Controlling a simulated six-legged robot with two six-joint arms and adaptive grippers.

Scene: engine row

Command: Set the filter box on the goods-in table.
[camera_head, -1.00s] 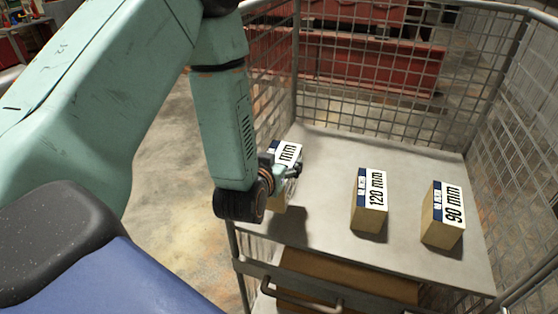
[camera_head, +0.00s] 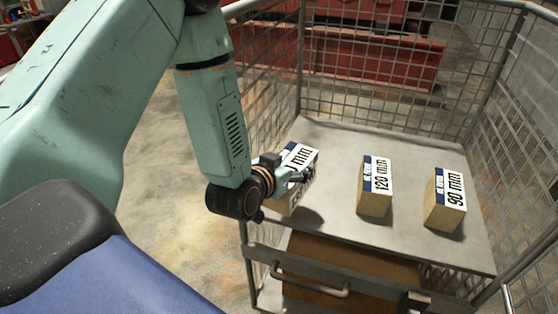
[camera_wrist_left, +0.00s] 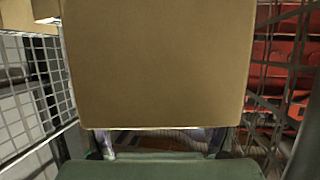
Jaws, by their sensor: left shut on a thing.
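A cardboard filter box (camera_head: 301,158) with a white and blue label ending in "mm" is at the left end of the trolley shelf. The front of its label number is hidden by my gripper. My left gripper (camera_head: 298,178) is shut on this box. In the left wrist view the plain brown face of the box (camera_wrist_left: 158,65) fills the middle, close to the camera. I cannot tell whether the box touches the shelf. The goods-in table cannot be made out. My right gripper is not in view.
A 120 mm box (camera_head: 375,187) and a 90 mm box (camera_head: 445,200) stand on the grey shelf (camera_head: 340,145) to the right. Wire mesh walls (camera_head: 375,60) enclose the shelf. A brown carton (camera_head: 345,275) sits below. Red machinery (camera_head: 380,55) stands behind.

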